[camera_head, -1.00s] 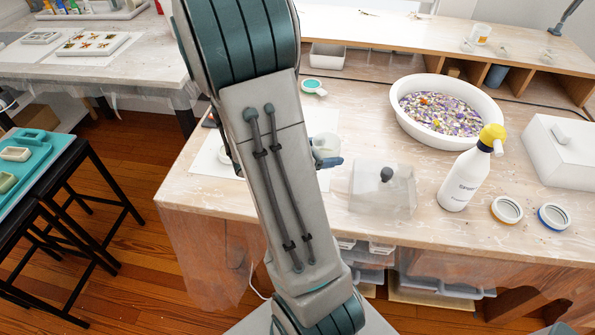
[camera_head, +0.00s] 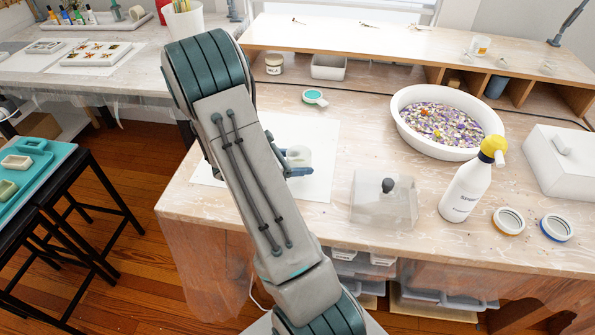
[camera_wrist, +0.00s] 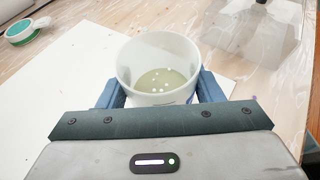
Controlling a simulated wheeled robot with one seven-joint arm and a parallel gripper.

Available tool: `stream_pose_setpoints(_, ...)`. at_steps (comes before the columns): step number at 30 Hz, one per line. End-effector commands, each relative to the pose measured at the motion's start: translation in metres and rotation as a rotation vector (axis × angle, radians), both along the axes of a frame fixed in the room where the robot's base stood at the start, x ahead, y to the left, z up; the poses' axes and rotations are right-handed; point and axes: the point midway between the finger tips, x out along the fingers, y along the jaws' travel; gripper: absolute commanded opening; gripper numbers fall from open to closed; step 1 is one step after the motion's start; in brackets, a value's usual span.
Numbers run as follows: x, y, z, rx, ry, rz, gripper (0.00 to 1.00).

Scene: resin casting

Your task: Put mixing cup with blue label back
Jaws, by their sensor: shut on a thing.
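A white, slightly see-through mixing cup (camera_wrist: 158,72) with pale yellow-green liquid and bubbles inside sits between the two blue fingers of my gripper (camera_wrist: 160,92) in the wrist view. The gripper is shut on its sides, and the cup looks upright. A small bluish mark shows low on its wall, but the label cannot be read. In the head view the cup (camera_head: 298,154) is partly hidden by my arm and my gripper (camera_head: 297,169). It is over the white sheet (camera_head: 318,182); whether it touches the sheet is unclear.
A clear box with a dark knob (camera_head: 384,203) stands right of the sheet. An orange-rimmed ring (camera_head: 496,223) and a blue-rimmed ring (camera_head: 543,225) lie at front right. A teal-faced round item (camera_head: 314,97) lies behind the sheet.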

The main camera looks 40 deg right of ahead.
Motion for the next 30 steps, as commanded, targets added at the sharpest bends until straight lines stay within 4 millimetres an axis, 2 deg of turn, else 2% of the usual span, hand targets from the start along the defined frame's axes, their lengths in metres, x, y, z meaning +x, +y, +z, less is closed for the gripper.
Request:
stream_pose_setpoints(11, 0.0, 0.0, -0.038, -0.001, 0.002, -0.001, 0.36)
stream_pose_setpoints(23, 0.0, 0.0, -0.044, -0.001, 0.0, 0.0, 0.36)
stream_pose_setpoints(24, 0.0, 0.0, -0.043, 0.0, -0.001, 0.0, 0.68)
stream_pose_setpoints(25, 0.0, 0.0, -0.043, 0.0, -0.001, 0.0, 0.77)
stream_pose_setpoints(26, 0.0, 0.0, -0.043, 0.0, -0.001, 0.0, 0.82)
stream_pose_setpoints(30, 0.0, 0.0, -0.043, 0.0, 0.0, 0.0, 0.82)
